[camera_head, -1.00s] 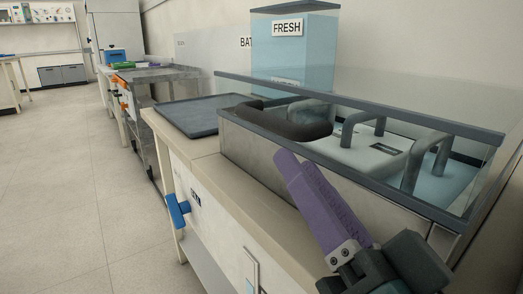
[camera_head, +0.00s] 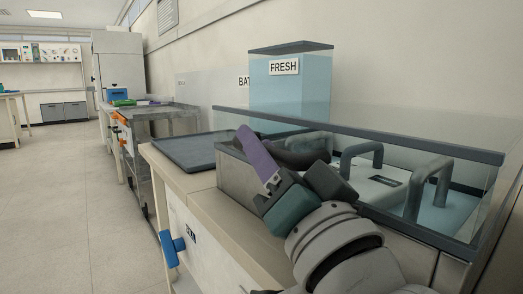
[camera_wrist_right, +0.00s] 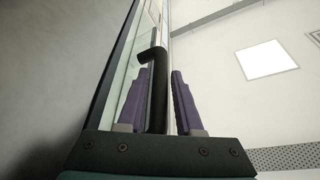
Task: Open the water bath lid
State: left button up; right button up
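The water bath (camera_head: 236,178) is a grey metal box on the bench, with a dark-framed, clear lid (camera_head: 420,143) over it. A thick dark handle (camera_head: 305,158) is at its front, partly hidden behind my right gripper (camera_head: 258,150). In the right wrist view the dark handle bar (camera_wrist_right: 158,90) stands between the two purple fingers of my right gripper (camera_wrist_right: 158,100). The fingers are apart, with a visible gap on the right side of the bar; contact on the left is unclear. My left gripper is not in view.
Grey tube-like handles (camera_head: 428,185) and a pale panel show through the clear part. A light-blue tank labelled FRESH (camera_head: 290,95) stands behind. A dark flat tray (camera_head: 190,150) lies left on the bench.

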grip_shut()
dwell(1.3)
